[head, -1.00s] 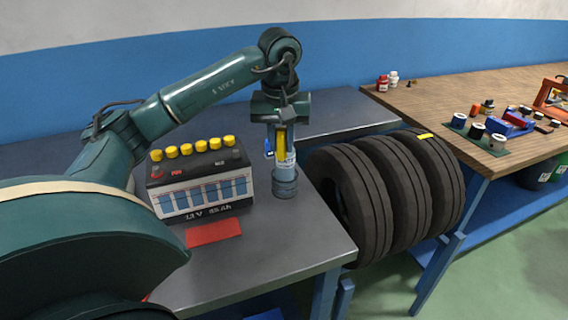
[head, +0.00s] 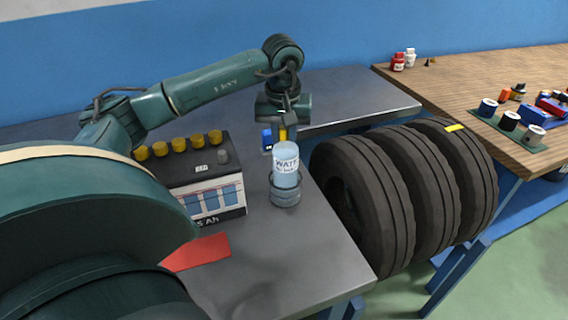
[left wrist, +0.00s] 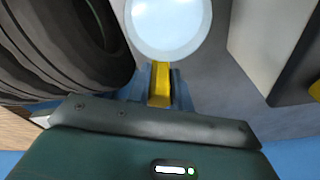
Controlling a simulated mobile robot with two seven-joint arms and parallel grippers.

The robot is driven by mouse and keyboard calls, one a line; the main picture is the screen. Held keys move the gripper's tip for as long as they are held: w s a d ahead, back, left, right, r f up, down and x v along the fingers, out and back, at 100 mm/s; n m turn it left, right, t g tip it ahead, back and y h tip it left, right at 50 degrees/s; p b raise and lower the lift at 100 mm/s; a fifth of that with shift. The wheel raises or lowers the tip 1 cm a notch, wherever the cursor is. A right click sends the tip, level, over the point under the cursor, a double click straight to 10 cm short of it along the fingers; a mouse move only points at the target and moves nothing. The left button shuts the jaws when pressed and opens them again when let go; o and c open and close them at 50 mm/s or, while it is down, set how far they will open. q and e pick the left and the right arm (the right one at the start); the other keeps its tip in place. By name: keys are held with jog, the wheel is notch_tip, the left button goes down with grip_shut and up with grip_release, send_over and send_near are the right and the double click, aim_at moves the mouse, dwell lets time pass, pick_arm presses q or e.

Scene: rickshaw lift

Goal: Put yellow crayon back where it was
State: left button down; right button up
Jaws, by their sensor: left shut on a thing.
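My left gripper (head: 283,128) is behind the water bottle (head: 286,165) in the head view and partly hidden by it. It is shut on a yellow crayon (left wrist: 160,83), which points down between the fingers in the left wrist view. A bit of the crayon (head: 283,133) shows above the bottle in the head view. The bottle's round pale top (left wrist: 168,25) is just beyond the crayon's tip in the wrist view; I cannot tell whether they touch. A bright yellow strip (head: 455,128) is on the rightmost tire. My right gripper is not in view.
A battery (head: 208,180) with yellow caps stands left of the bottle, near a red cloth or card (head: 198,252). Several tires (head: 365,200) stand right of the grey table (head: 265,260). The wooden table (head: 450,85) holds jars and small parts. The grey tabletop's front is mostly clear.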

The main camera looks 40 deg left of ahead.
aim_at(283, 130)
pick_arm(q)
notch_tip(283, 130, down, 6)
jog(key=shift+f, duration=0.4)
jog(key=shift+f, duration=0.1)
jog(key=c, duration=1.7)
grip_release()
jog(key=shift+f, duration=0.1)
jog(key=o, duration=0.4)
jog(key=shift+o, duration=0.2)
jog(key=shift+r, duration=0.35)
jog(key=r, duration=0.7)
jog(key=s+r, duration=0.1)
jog(key=r, duration=0.3)
jog(key=shift+d+r, duration=0.35)
jog(key=shift+d, duration=0.05)
